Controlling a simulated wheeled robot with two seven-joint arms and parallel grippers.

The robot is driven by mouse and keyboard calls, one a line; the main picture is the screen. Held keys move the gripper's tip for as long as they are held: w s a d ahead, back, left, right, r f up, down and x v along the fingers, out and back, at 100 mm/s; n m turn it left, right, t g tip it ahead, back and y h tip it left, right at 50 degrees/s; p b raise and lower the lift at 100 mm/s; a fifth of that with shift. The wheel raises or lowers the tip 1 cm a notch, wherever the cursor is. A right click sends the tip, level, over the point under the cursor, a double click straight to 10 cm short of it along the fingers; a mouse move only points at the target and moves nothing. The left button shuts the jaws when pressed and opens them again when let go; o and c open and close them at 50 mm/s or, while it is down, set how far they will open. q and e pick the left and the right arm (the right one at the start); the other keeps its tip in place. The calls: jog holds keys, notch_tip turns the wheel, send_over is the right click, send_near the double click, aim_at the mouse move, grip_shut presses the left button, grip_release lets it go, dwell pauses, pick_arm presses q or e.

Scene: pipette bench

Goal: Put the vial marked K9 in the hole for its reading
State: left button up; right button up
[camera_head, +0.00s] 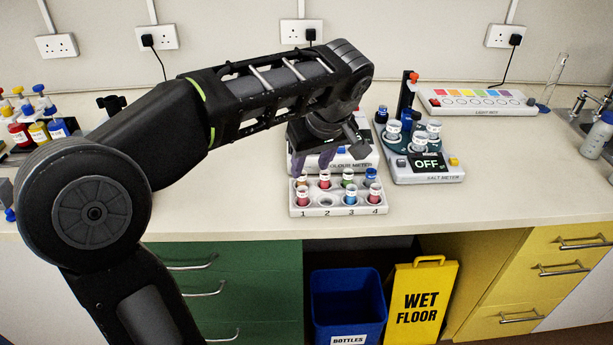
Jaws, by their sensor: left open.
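A white rack (340,211) numbered 1 to 4 stands near the bench's front edge. It holds several small vials with white bands and red, green or blue contents; the front hole above number 2 (327,201) looks empty. The band marks are too small to read, so I cannot tell which vial is K9. My left gripper (313,165) is open, pointing down over the back left of the rack. The colour meter (352,166) is behind the rack, partly hidden by my gripper. The salt meter (440,177) is to the right, its display reading OFF, with several white-topped containers on it.
A white strip (475,109) with coloured squares and a row of round marks lies at the back right. A glass cylinder (553,85) and a bottle (597,138) stand further right. Coloured bottles (38,130) are at the left. The bench (500,200) is clear at front right.

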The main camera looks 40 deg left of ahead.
pick_arm(q)
jog(key=v, duration=0.2)
jog(key=shift+d+r, duration=0.1)
jog(key=shift+r, duration=0.2)
jog(key=shift+s, duration=0.1)
dwell(0.6)
